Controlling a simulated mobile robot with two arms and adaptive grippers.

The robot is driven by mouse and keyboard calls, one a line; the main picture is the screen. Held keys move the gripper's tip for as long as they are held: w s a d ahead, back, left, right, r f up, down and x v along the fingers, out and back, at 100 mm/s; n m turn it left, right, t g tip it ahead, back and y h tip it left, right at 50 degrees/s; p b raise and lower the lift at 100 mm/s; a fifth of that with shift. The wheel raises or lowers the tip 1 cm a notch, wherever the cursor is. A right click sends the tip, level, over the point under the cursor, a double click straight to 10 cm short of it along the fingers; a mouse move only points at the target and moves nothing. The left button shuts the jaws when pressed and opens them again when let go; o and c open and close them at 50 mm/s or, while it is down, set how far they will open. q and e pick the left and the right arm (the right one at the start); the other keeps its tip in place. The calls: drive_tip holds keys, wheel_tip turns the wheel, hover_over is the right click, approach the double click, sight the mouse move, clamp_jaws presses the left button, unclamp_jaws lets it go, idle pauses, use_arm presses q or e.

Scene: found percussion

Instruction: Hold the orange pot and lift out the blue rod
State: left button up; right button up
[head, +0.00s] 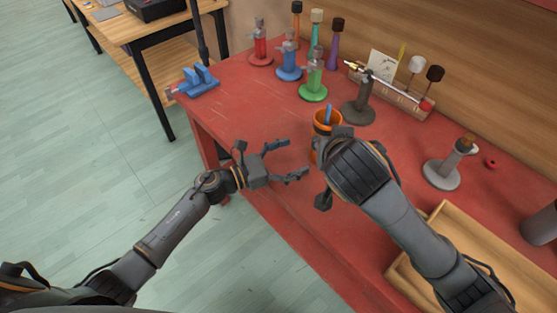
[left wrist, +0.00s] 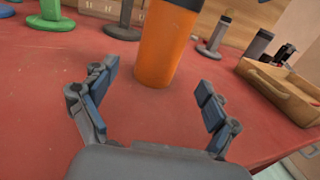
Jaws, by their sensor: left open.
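Red (head: 260,50), blue (head: 289,65) and green (head: 314,85) stands are behind the pot. A dark grey stand (head: 359,110) is close behind it at the right. A wooden tray (head: 480,232) lies at the right.

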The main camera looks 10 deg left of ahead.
sight(313, 149)
use_arm(q)
drive_tip(key=x, duration=0.9)
drive_tip(key=shift+c, duration=0.2)
drive_tip(key=c, duration=1.3)
drive_tip(key=shift+c, duration=0.2)
